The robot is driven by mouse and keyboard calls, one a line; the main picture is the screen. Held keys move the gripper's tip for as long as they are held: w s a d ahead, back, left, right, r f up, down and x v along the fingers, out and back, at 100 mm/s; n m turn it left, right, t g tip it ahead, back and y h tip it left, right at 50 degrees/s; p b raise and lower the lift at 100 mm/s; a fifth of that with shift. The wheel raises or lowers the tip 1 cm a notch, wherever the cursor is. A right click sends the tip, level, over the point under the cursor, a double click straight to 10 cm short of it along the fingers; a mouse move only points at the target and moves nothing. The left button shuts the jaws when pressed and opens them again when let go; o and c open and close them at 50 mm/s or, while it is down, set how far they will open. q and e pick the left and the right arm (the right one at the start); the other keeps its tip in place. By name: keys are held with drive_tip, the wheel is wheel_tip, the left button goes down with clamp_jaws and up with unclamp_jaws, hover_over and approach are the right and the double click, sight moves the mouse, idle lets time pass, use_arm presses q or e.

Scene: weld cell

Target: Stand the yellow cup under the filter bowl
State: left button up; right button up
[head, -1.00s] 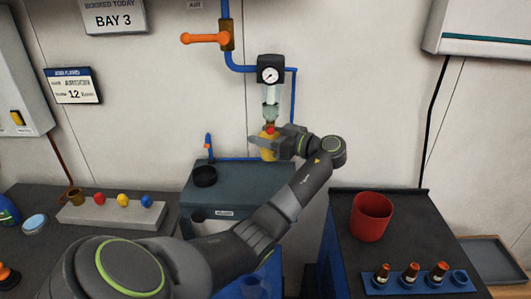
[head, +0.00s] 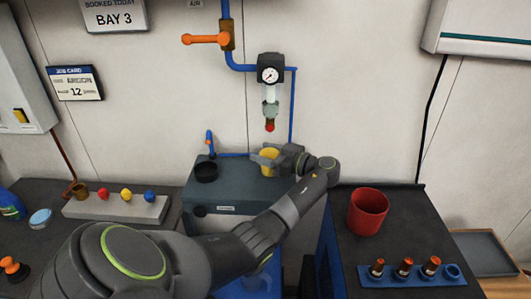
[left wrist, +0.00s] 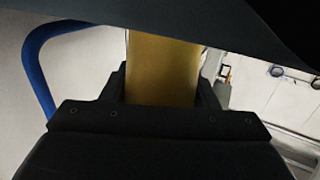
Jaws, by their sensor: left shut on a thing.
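The yellow cup (head: 268,163) is in my left gripper (head: 272,157), low over the back of the grey-blue cabinet top. The gripper is shut on it, and the cup looks upright. The cup also fills the middle of the left wrist view (left wrist: 163,68), between the dark fingers. The filter bowl (head: 270,94) hangs on the wall below the round gauge, with a red tip (head: 270,126) at its bottom. The cup is below that tip, with a clear gap. I cannot tell whether the cup's base touches the cabinet top. My right gripper is not in view.
The cabinet (head: 235,192) carries a black round dish (head: 206,171) and a small blue tap (head: 209,142) left of the cup. A blue pipe (head: 292,110) runs down the wall behind. A red bucket (head: 368,211) stands on the right bench.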

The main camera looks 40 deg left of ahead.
use_arm(q)
drive_tip(key=o, duration=1)
drive_tip(key=shift+d+r, duration=0.1)
drive_tip(key=b+v, duration=0.3)
drive_tip(key=v, duration=0.3)
drive_tip(key=shift+w+d, duration=0.1)
drive_tip(key=shift+d, duration=0.55)
